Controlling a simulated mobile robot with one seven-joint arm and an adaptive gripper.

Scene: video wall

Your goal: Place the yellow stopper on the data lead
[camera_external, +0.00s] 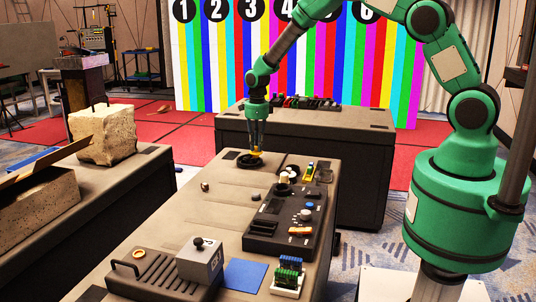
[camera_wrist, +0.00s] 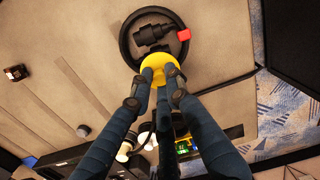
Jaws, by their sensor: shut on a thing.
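My gripper (camera_external: 257,148) points down over the far part of the grey bench and is shut on the yellow stopper (camera_external: 258,154). In the wrist view the fingertips (camera_wrist: 161,74) close on the stopper's lower part, and its rounded yellow top (camera_wrist: 152,62) shows beyond them. The data lead (camera_external: 243,163) is a black coil lying on the bench. In the wrist view the coil (camera_wrist: 126,45) has black plugs inside it and a red end piece (camera_wrist: 184,35). The stopper overlaps the coil's near edge in that view; I cannot tell whether they touch.
A black control panel (camera_external: 262,232) with knobs lies nearer on the same bench (camera_external: 185,232). A small dark knob-like item (camera_external: 205,187) stands left of it. A grey box (camera_external: 200,262) and blue sheet (camera_external: 245,275) lie at the front. The bench's left middle is mostly clear.

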